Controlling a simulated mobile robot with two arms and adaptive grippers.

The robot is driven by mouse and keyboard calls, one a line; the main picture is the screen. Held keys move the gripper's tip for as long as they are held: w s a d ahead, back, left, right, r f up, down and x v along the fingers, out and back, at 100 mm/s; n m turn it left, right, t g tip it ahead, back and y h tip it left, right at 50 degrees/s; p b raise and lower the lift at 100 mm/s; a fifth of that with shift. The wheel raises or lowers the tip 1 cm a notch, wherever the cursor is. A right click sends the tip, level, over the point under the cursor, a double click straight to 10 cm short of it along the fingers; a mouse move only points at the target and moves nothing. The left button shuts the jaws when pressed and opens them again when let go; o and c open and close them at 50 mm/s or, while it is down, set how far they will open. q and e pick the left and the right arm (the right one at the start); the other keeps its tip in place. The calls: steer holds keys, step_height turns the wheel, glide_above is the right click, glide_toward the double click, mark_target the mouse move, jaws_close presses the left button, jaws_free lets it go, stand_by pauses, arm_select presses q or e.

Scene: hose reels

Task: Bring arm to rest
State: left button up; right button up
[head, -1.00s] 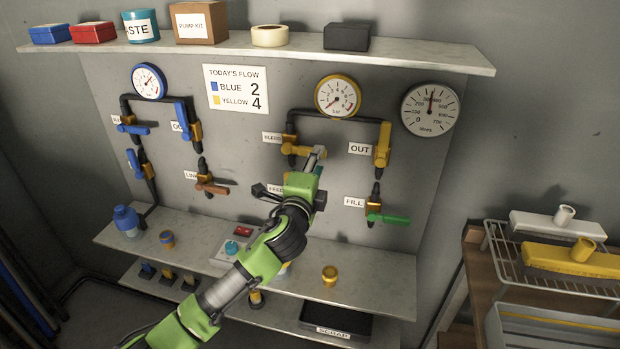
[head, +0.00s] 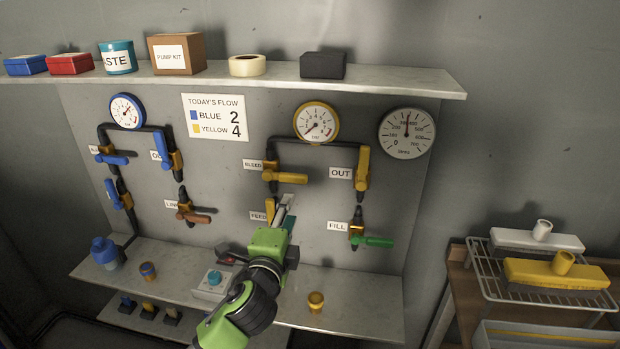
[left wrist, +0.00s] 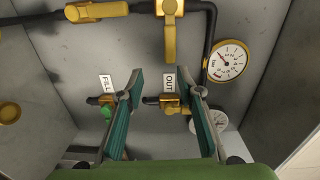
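My left arm (head: 248,305) reaches up from the bottom of the head view. Its green left gripper (head: 286,208) stands in front of the panel by the yellow FEED valve (head: 270,208), below the yellow BLEED handle (head: 292,178). In the left wrist view the two fingers (left wrist: 160,90) are spread apart with nothing between them. Beyond them show the wall, the OUT label (left wrist: 169,79), the FILL label (left wrist: 106,84) and the green FILL handle (left wrist: 107,111). Whether a finger touches the FEED handle cannot be told. My right gripper is not in view.
A lower shelf (head: 370,300) holds a yellow cap (head: 316,301), a switch box (head: 211,288) and a blue bottle (head: 105,252). An upper shelf (head: 400,85) holds boxes. A rack (head: 500,285) with brushes stands at right. Wall space right of the panel is bare.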

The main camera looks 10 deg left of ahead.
arm_select(q)
steer(key=s+a+f+n+g+y, duration=0.1)
steer(key=s+a+f+n+g, duration=0.2)
steer(key=s+f, duration=0.45)
steer(key=s+a+f+n+g, duration=0.1)
steer(key=s+f+n+g, duration=0.3)
steer(key=s+f+n, duration=0.4)
steer(key=s+a+f+n+g, duration=0.15)
steer(key=s+f+g, duration=0.3)
steer(key=s, duration=0.75)
steer(key=s+a+f+n+g, duration=0.1)
steer(key=s+f+n+g, duration=0.2)
steer(key=s+f, duration=0.75)
steer(key=f, duration=0.9)
steer(key=s+f, duration=0.2)
steer(key=f, duration=1)
steer(key=s+a+f+g, duration=0.2)
steer(key=s+f, duration=1.5)
steer(key=shift+s+a+h, duration=0.2)
steer(key=shift+a+h, duration=0.05)
steer(key=shift+h, duration=0.05)
